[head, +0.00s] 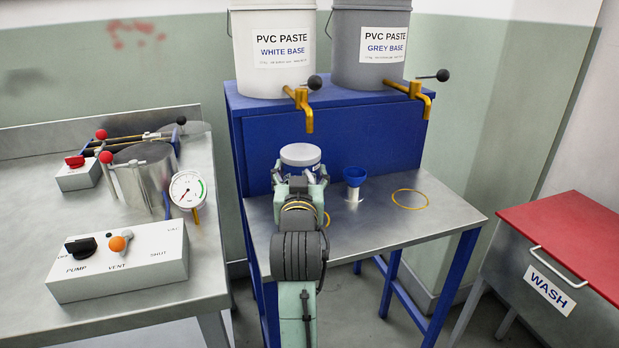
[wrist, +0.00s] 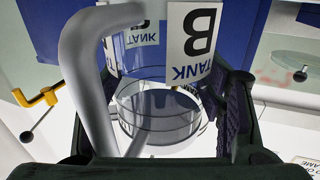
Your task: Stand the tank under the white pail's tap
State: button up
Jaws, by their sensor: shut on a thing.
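The tank (head: 300,154) shows as a round, pale-topped vessel between my fingers, a little below the tap. In the wrist view the tank (wrist: 150,90) is clear, with a label reading TANK B upside down in the picture. A thick grey curved tube (wrist: 82,85) runs beside it. My gripper (head: 300,176) is shut on the tank; my arm hides its lower part and base, so I cannot tell if it touches the table. The white pail (head: 272,45), marked WHITE BASE, stands on the blue stand. Its brass tap (head: 304,105) has a black-knobbed lever.
The grey pail (head: 370,45) and its tap (head: 412,90) are on the right. The steel table (head: 375,240) carries a blue funnel (head: 355,176) and a yellow ring (head: 410,199); another ring (head: 326,219) is mostly hidden. A bench with a gauge (head: 187,189) is left, a red-lidded WASH bin (head: 560,240) right.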

jog(key=shift+w+d, duration=0.9)
jog(key=shift+w, duration=0.25)
jog(key=shift+f, duration=1.75)
jog(key=shift+f, duration=0.1)
jog(key=o, duration=1.8)
jog(key=shift+f, duration=0.1)
jog(key=shift+o, duration=0.2)
jog(key=shift+s, duration=0.1)
